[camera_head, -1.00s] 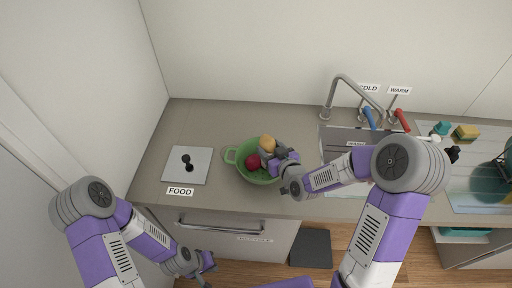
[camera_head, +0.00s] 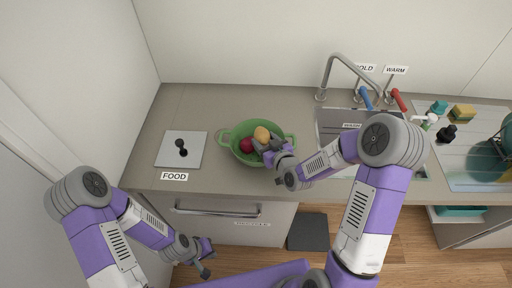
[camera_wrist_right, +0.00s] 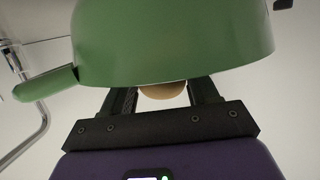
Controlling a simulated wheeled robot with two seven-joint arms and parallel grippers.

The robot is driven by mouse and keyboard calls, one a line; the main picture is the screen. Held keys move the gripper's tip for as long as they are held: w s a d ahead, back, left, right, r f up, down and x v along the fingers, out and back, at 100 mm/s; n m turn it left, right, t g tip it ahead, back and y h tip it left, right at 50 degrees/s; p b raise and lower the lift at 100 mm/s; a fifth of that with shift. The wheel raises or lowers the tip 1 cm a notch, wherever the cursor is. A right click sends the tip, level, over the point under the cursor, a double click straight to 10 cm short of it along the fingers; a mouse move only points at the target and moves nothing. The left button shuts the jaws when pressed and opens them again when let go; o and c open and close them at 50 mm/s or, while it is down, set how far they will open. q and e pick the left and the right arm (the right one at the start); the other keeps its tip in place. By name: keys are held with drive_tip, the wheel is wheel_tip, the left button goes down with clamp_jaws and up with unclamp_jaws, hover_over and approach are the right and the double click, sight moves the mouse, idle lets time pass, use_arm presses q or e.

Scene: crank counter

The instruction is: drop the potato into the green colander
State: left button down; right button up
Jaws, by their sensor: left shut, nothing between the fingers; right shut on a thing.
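The green colander (camera_head: 234,133) stands on the counter with a red round thing (camera_head: 246,146) in it. My right gripper (camera_head: 266,146) is at the colander's right side, shut on the tan potato (camera_head: 262,134), which is over the colander's bowl. In the right wrist view the colander's outer wall (camera_wrist_right: 170,40) covers the fingertips, and only part of the potato (camera_wrist_right: 163,91) shows between the fingers. Whether the potato touches the colander is hidden. My left gripper (camera_head: 206,260) is shut and empty, low in front of the counter.
A light square plate with a black knob (camera_head: 181,147) lies left of the colander, behind the FOOD label (camera_head: 174,176). The sink with its tap (camera_head: 325,75) is to the right. A yellow sponge (camera_head: 462,112) and a bottle are further right. The counter behind the colander is clear.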

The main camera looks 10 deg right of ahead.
drive_tip(key=o, duration=1.2)
drive_tip(key=v, duration=0.4)
drive_tip(key=shift+s+d, duration=0.1)
drive_tip(key=shift+s, duration=0.1)
drive_tip(key=p+v, duration=0.3)
drive_tip(key=p, duration=0.2)
drive_tip(key=shift+s+r, duration=0.1)
